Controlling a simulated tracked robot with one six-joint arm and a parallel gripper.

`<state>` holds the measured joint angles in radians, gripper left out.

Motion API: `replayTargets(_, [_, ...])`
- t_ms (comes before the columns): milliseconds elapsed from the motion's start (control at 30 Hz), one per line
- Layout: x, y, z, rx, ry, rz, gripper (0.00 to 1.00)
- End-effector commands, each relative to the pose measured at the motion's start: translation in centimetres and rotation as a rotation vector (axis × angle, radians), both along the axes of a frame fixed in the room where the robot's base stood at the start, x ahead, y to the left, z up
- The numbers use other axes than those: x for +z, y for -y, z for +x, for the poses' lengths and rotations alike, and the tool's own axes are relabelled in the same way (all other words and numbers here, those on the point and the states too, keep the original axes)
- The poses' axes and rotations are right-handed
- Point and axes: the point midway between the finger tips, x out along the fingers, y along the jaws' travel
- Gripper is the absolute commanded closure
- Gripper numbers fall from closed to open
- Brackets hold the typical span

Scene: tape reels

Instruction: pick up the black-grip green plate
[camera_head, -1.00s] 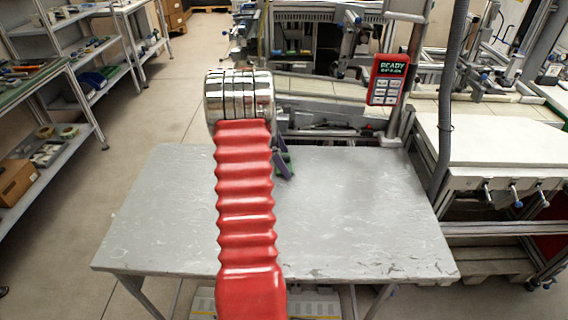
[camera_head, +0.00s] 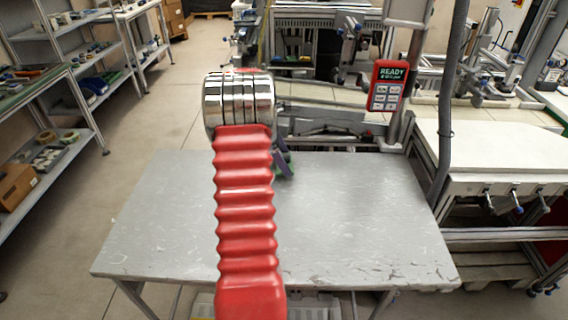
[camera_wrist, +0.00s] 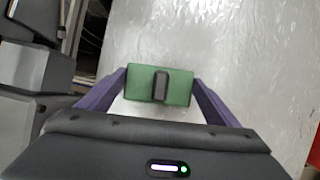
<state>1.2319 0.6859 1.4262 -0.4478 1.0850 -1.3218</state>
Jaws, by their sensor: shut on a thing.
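The green plate (camera_wrist: 177,86) with a black grip (camera_wrist: 160,86) shows in the wrist view between the two purple fingers of my gripper (camera_wrist: 159,85). The fingers are shut on the plate's left and right ends. The black grip stands at the middle of the plate's face. In the head view my gripper (camera_head: 283,160) shows only partly, behind my red arm sleeve, near the table's far edge. A small bit of the green plate (camera_head: 291,158) shows beside it there. I cannot tell how high the plate is above the table.
The grey table (camera_head: 360,220) has a bare, scuffed top with free room on both sides of my arm. A red control panel (camera_head: 388,86) stands behind it. A white bench (camera_head: 490,150) is at the right and shelves (camera_head: 60,150) at the left.

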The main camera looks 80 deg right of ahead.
Motion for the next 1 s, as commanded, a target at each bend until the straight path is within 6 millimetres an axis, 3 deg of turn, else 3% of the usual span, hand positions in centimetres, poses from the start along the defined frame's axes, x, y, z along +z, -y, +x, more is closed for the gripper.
replayTargets(200, [4.1,0.1,0.0,0.000,0.001,-0.004,0.39])
replayTargets(400, [6.6,0.1,0.0,0.000,0.002,-0.002,0.39])
replayTargets(1000, [7.2,0.0,0.0,0.000,0.000,-0.001,0.39])
